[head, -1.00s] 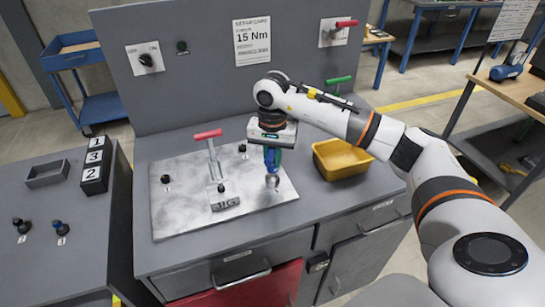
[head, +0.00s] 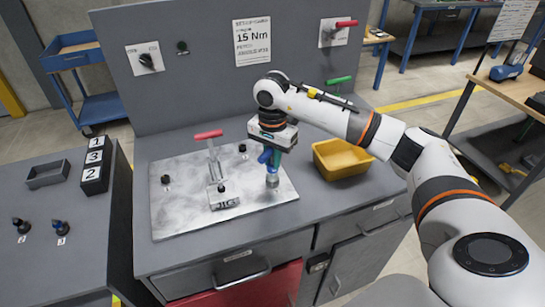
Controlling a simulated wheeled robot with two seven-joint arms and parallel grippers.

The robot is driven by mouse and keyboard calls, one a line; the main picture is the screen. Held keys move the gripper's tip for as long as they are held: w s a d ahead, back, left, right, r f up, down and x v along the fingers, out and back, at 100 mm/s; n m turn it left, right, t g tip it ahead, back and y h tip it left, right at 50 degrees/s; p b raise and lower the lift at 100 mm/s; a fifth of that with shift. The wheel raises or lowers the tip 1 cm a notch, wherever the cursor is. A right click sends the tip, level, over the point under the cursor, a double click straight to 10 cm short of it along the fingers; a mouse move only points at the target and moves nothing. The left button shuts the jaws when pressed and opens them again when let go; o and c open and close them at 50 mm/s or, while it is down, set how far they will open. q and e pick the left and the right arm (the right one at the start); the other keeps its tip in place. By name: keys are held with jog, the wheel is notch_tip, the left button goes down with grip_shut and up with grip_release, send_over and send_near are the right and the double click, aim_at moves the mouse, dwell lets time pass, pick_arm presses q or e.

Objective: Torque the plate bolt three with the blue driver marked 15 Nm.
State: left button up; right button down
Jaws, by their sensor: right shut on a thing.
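My right gripper (head: 272,147) is shut on the blue driver (head: 265,157), which also shows some teal, above the right side of the metal plate (head: 180,216). The driver points down, and its grey socket end (head: 272,181) is at the plate; the bolt under it is hidden. The 15 Nm mark on the driver cannot be read. Other dark bolts show at the plate's left (head: 166,179) and back (head: 242,148). A clamp with a red handle (head: 208,135) stands on the plate, with a block marked JIG at its front. My left gripper is not in view.
A yellow bin (head: 342,160) stands just right of my right gripper. A card reading 15 Nm (head: 252,42) hangs on the back panel (head: 205,75). The left table holds a numbered block (head: 94,172), a grey tray (head: 47,174) and two small dark pieces.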

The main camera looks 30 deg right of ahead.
jog(key=shift+m, duration=1.1)
jog(key=shift+r, duration=0.1)
jog(key=shift+m, duration=1.2)
jog(key=shift+m, duration=1.2)
jog(key=shift+m, duration=1.2)
